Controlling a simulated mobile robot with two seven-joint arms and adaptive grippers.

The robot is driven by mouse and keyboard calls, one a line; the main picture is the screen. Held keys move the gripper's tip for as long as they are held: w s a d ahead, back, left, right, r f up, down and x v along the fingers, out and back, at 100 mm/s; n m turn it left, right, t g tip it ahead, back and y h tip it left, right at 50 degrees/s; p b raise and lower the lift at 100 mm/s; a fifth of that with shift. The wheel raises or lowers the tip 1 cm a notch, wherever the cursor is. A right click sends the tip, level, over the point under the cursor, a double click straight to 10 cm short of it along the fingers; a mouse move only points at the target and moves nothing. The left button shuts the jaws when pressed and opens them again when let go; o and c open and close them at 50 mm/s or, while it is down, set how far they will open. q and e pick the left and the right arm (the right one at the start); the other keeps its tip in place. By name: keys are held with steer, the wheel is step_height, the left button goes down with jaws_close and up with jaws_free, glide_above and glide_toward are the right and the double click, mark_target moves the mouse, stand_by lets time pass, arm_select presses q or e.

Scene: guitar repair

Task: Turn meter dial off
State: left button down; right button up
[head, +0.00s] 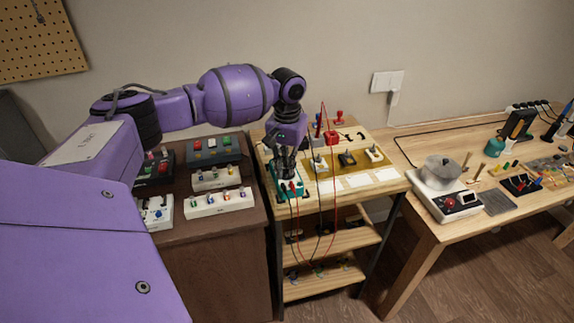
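A teal meter (289,190) lies at the front left of the wooden shelf top, with red and dark leads running from it. My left gripper (286,176) reaches down from above onto the meter and hides much of its face, including the dial. The fingers look close to or touching the meter. I cannot tell whether they are closed on the dial. My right gripper does not show.
Several small devices on a yellow mat (340,170) stand right of the meter. Guitar pedals crowd the dark cabinet (225,228) at left. A bench at right holds a metal pot (440,171) on a heater. Leads loop in front of the shelf.

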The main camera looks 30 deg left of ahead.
arm_select(q)
steer(key=shift+r+n+p, duration=0.25)
steer(key=shift+n+p, duration=0.15)
steer(key=shift+p, duration=0.05)
steer(key=shift+r+n+p, duration=0.2)
steer(key=shift+n+p, duration=0.7)
steer(key=shift+p, duration=0.15)
steer(key=shift+f+n+p, duration=0.1)
steer(key=shift+n+p, duration=0.45)
steer(key=shift+n, duration=0.25)
steer(key=shift+f+n+p, duration=0.25)
steer(key=shift+n+p, duration=0.1)
steer(key=shift+n, duration=0.55)
steer(key=shift+f+n, duration=0.1)
steer(key=shift+n, duration=0.3)
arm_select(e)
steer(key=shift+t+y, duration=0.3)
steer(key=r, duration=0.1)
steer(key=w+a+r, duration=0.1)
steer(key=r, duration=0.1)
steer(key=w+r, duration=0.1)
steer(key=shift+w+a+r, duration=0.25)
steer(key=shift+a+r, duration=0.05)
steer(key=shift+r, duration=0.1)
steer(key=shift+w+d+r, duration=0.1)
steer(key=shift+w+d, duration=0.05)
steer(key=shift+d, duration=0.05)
